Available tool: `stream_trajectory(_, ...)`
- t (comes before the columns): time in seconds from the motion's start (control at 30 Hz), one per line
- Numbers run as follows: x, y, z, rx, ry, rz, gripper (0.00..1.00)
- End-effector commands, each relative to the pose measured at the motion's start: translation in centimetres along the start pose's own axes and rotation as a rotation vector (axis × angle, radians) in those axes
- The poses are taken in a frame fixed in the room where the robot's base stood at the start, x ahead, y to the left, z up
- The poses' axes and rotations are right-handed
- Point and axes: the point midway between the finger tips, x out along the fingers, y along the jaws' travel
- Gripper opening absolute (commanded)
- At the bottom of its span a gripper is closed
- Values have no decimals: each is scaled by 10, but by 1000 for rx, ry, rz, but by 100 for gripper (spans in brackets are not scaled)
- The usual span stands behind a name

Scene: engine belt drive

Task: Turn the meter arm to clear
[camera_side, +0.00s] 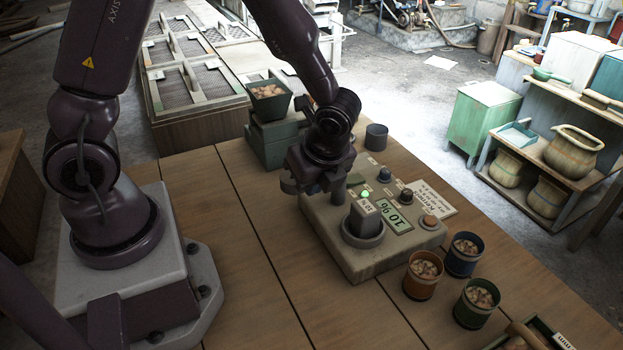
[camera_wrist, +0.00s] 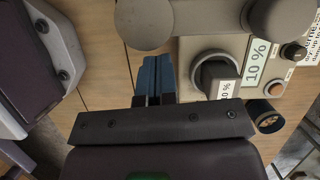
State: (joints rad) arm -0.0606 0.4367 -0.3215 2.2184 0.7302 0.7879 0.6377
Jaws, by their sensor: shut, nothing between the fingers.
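The meter (camera_side: 350,262) is a worn grey-beige box on the wooden bench. It has a green lamp, a raised cup (camera_side: 363,230) with a 10 % tag, a 10 % display (camera_side: 394,220) and several knobs. What appears to be the meter arm, a grey bar with rounded ends, spans the top of the wrist view (camera_wrist: 210,17); in the side view one end (camera_side: 290,187) shows beside my gripper, and the rest is partly hidden. My gripper (camera_wrist: 155,62) is shut and empty, its bluish fingertips close to the bar's left rounded end. I cannot tell whether they touch.
Three cups of beans, orange (camera_side: 423,275), blue (camera_side: 462,255) and green (camera_side: 477,304), stand right of the meter. A green hopper (camera_side: 270,100) of beans stands behind, with a dark empty-looking cup (camera_side: 376,137) nearby. A tray (camera_side: 540,335) lies at lower right. The bench left of the meter is clear.

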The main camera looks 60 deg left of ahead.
Motion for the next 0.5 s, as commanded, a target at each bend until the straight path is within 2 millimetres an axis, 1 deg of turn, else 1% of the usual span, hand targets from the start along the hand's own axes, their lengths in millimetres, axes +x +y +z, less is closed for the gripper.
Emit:
stream_trajectory(0.17, -10, -1, -26, 8, 2, -4, 0)
stream_trajectory(0.2, -14, -1, -34, 8, 2, -4, 0)
stream_trajectory(0.23, -18, -2, -38, 5, 2, -5, 0)
stream_trajectory(0.3, -38, -3, -34, -2, 2, -9, 0)
stream_trajectory(0.5, -82, -3, -34, -1, 2, -7, 0)
